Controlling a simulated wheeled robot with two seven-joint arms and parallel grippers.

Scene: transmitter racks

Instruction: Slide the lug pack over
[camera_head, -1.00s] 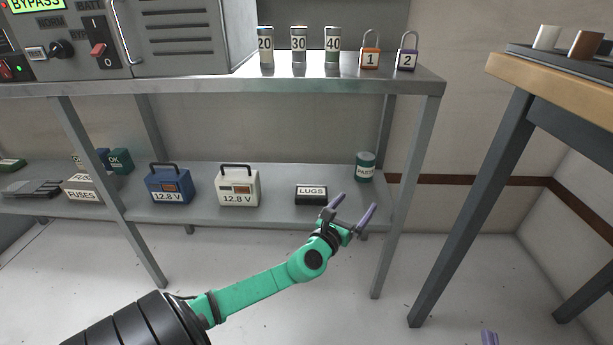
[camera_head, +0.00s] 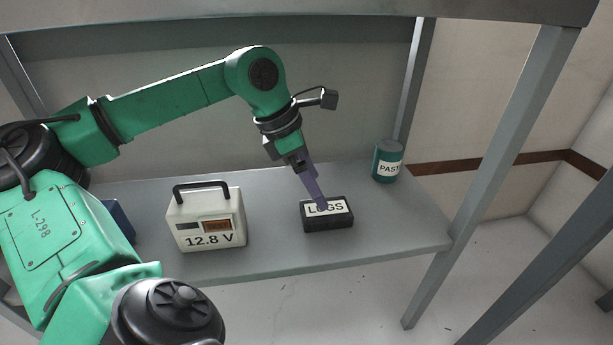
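The lug pack (camera_head: 341,222) is a black box with a white LUGS label on top. It sits on the lower shelf (camera_head: 285,258), right of the white 12.8 V battery. My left gripper (camera_head: 322,207) comes down from above and behind, with its purple fingers at the top of the pack, over the label. The fingers overlap in this view, so I cannot tell their gap or whether they touch the pack. My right gripper is not in view.
The white 12.8 V battery (camera_head: 206,222) stands left of the pack, with a blue case (camera_head: 119,219) partly hidden behind my arm. A green PASTE can (camera_head: 387,162) stands behind right. Bare shelf lies right of the pack. The upper shelf (camera_head: 300,14) and a post (camera_head: 492,180) bound the space.

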